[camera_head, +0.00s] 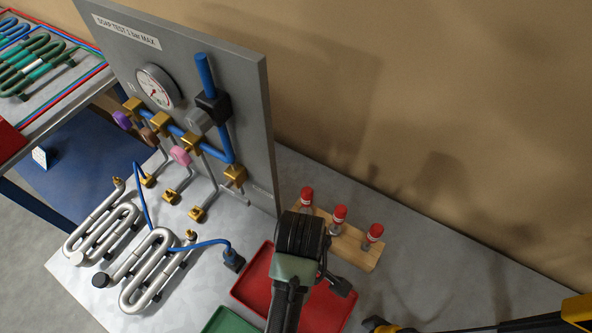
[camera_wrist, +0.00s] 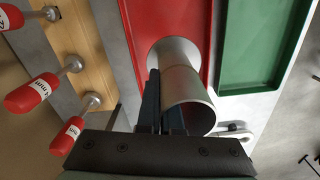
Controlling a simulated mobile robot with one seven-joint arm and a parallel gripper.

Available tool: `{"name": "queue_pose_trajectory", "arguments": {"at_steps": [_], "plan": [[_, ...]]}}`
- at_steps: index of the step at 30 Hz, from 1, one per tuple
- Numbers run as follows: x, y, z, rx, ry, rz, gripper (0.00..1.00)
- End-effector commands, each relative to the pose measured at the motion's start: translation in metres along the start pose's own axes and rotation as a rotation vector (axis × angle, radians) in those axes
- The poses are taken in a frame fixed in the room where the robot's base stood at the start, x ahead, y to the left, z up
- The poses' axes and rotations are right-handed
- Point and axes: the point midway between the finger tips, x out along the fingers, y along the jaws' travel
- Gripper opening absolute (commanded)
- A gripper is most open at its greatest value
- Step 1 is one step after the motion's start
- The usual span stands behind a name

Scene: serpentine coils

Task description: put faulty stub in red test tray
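The stub (camera_wrist: 190,100) is a short silver tube with a flared far end, seen in the wrist view over the red test tray (camera_wrist: 205,15). My gripper (camera_wrist: 160,88) is closed on the tube's wall, with one finger outside and one in front of its open near end. Whether the flared end touches the tray floor I cannot tell. In the head view the red tray (camera_head: 253,286) lies on the bench, partly covered by my arm; the stub is hidden there.
A green tray (camera_head: 228,323) adjoins the red one. A wooden block (camera_head: 350,247) with red-capped pins stands beside the red tray. Silver serpentine coils (camera_head: 152,270) with a blue hose lie to the left, before a grey test panel (camera_head: 245,120) with gauge and valves.

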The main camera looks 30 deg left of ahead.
Motion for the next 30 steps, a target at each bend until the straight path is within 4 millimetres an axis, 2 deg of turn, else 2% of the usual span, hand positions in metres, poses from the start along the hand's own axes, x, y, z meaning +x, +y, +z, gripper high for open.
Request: {"name": "queue_pose_trajectory", "arguments": {"at_steps": [4, 11, 18, 30], "plan": [[0.025, -0.001, 0.001, 0.002, -0.002, -0.003, 0.0], [0.045, 0.0, 0.001, 0.004, -0.001, -0.001, 0.0], [0.076, 0.001, 0.001, 0.005, 0.0, 0.0, 0.0], [0.082, 0.001, 0.0, 0.006, 0.001, 0.002, 0.0]]}}
